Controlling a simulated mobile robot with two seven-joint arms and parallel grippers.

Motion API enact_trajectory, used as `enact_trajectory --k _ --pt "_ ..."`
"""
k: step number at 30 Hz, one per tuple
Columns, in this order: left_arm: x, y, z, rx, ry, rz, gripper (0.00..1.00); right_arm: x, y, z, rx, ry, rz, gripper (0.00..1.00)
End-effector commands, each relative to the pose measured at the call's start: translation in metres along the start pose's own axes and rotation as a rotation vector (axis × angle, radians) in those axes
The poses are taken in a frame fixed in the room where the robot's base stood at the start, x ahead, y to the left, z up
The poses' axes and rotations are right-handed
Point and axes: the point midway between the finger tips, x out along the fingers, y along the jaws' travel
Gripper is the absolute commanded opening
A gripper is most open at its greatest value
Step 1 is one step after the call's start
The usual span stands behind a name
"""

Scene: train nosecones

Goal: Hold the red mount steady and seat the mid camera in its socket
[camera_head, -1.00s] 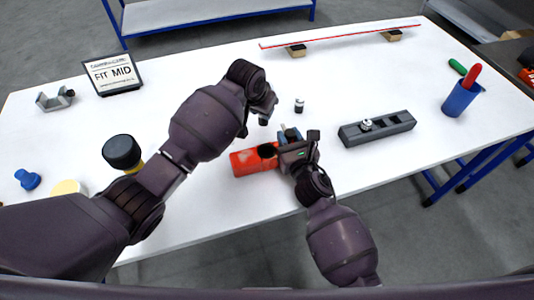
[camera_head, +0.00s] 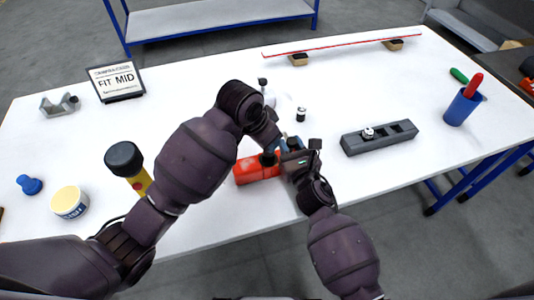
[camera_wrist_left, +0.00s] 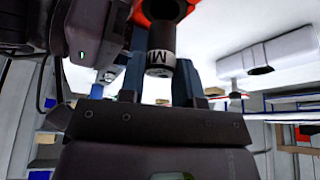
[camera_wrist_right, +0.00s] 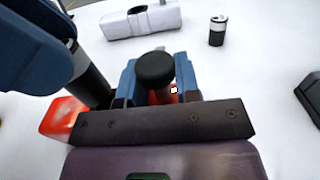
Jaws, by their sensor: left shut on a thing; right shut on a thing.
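The red mount (camera_head: 257,168) lies on the white table near its front edge; it also shows in the right wrist view (camera_wrist_right: 62,117). My right gripper (camera_head: 293,156) is shut on its right part. A round black knob (camera_wrist_right: 155,68) stands between the right fingers in the right wrist view. My left gripper (camera_head: 276,146) is shut on the mid camera, a dark cylinder with a white band lettered M (camera_wrist_left: 159,58). The camera is at the red mount, upright or nearly so.
A small camera (camera_head: 301,114) stands behind the mount. A grey slotted block (camera_head: 378,138) is right, with a blue cup (camera_head: 462,106) beyond. A yellow-black flashlight (camera_head: 127,166), a tub (camera_head: 70,202) and the FIT MID sign (camera_head: 116,82) are left.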

Motion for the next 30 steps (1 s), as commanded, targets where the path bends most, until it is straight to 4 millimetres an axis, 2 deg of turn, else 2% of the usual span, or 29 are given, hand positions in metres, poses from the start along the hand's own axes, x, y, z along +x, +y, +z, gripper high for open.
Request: enact_trajectory --k 3,8,15,28,29,30 --pt "0.012 0.000 0.005 -0.001 0.000 0.001 0.01 0.000 0.000 0.000 0.000 0.000 0.000 0.02" --pt "0.019 0.000 0.008 0.000 0.000 0.001 0.01 0.000 0.000 0.000 0.000 0.000 0.000 0.02" --pt "0.046 0.000 0.019 -0.002 -0.001 0.000 0.01 0.000 0.000 0.000 0.000 0.000 0.000 0.02" --pt "0.052 0.000 0.021 0.000 0.000 -0.001 0.01 0.000 0.000 0.000 0.000 0.000 0.000 0.02" --pt "0.052 0.000 0.021 0.000 0.000 -0.001 0.34 0.000 0.000 0.000 0.000 0.000 0.000 0.02" --pt "0.052 0.000 0.021 0.000 0.001 -0.001 0.40 0.000 0.000 0.000 0.000 0.000 0.000 0.02"
